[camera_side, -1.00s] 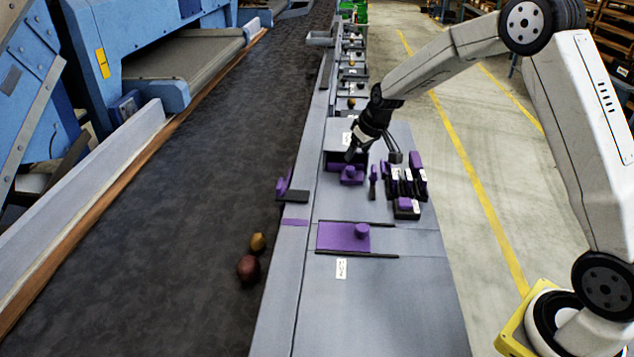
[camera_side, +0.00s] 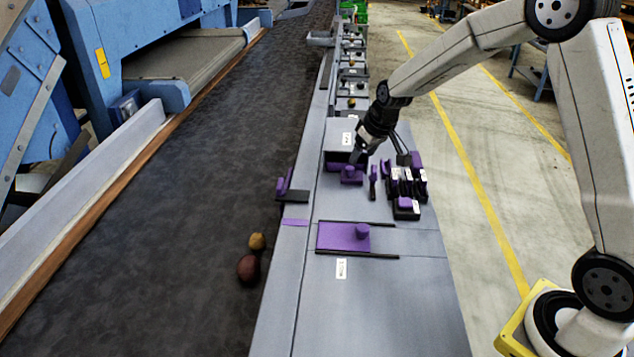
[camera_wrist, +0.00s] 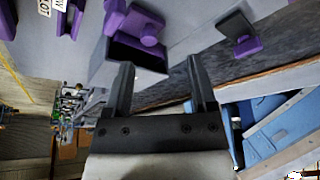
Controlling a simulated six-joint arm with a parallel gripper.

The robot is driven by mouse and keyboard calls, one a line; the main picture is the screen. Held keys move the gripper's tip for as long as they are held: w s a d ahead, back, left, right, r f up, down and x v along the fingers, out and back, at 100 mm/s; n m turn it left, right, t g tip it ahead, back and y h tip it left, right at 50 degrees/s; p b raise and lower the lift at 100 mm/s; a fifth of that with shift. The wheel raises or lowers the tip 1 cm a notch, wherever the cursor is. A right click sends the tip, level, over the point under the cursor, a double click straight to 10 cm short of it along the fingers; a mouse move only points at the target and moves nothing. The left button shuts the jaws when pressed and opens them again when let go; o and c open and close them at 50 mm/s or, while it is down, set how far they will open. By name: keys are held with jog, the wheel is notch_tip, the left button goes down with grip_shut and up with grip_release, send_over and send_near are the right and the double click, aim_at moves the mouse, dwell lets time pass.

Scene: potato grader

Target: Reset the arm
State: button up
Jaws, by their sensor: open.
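My gripper (camera_side: 358,157) is over the grey bench, just above and beside a purple block with a knob (camera_side: 351,176) in front of a dark, purple-edged box (camera_side: 333,158). In the wrist view my gripper (camera_wrist: 160,75) has its two dark fingers spread apart, with nothing between them. The purple box with its knob (camera_wrist: 148,38) shows beyond the left finger in that view. I cannot tell whether a finger touches it.
A purple plate with a knob (camera_side: 340,236) lies at the bench front. Several black and purple pieces (camera_side: 404,190) stand right of my gripper. A purple lever (camera_side: 284,184) sits at the belt edge. A yellow potato (camera_side: 257,241) and a reddish one (camera_side: 248,268) lie on the dark belt (camera_side: 150,260).

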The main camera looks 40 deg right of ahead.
jog(key=s+a+f, duration=0.1)
jog(key=s+a, duration=0.3)
jog(key=s, duration=0.7)
jog(key=s+a+g, duration=0.1)
jog(key=s+a, duration=0.4)
jog(key=s, duration=0.7)
jog(key=shift+f+g, duration=0.3)
jog(key=shift+f, duration=0.05)
